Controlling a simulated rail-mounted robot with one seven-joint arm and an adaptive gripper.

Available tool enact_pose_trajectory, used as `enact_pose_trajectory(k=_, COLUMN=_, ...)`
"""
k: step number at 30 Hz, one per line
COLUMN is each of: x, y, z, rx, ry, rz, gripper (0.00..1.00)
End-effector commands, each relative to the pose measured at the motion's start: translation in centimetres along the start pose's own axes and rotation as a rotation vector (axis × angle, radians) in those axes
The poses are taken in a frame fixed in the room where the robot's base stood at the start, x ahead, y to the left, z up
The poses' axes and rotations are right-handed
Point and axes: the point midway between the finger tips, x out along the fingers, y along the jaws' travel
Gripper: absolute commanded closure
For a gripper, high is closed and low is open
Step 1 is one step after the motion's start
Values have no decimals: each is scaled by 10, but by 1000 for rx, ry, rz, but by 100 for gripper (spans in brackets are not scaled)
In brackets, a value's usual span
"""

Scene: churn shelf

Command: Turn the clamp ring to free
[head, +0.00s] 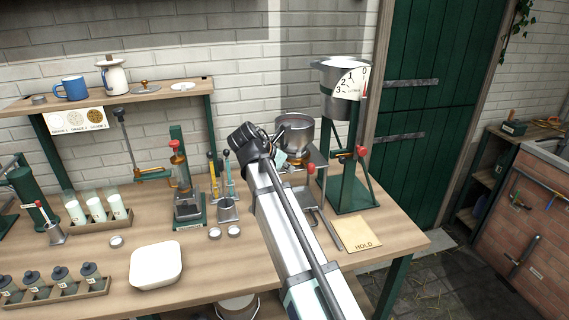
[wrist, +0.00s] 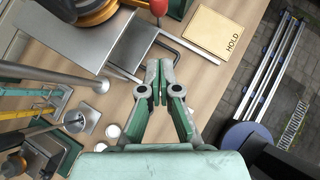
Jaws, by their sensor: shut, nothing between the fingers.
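A metal bowl (head: 294,130) sits on a stand toward the right of the bench, with an orange ring around its lower part. I take this ring to be the clamp ring; it is partly hidden behind my arm in the head view. In the wrist view the orange ring (wrist: 98,14) is cut off by the top edge, with a red knob (wrist: 158,7) to its right. My gripper (wrist: 157,78) is shut and empty, its fingertips together over the bench, below and apart from the knob. The head view hides my fingertips behind the arm.
A HOLD card (head: 358,234) lies at the bench's right end. A green stand with a dial hopper (head: 341,98) rises behind it. A white tray (head: 156,265) lies at the front.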

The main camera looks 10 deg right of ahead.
Motion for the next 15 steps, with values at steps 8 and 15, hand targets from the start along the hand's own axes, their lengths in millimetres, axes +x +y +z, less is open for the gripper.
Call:
enact_pose_trajectory(k=8, x=54, y=0, z=1, rx=0, ry=1, rz=-3, gripper=100)
enact_pose_trajectory(k=15, x=78, y=0, z=22, rx=2, ry=2, rz=-2, gripper=100)
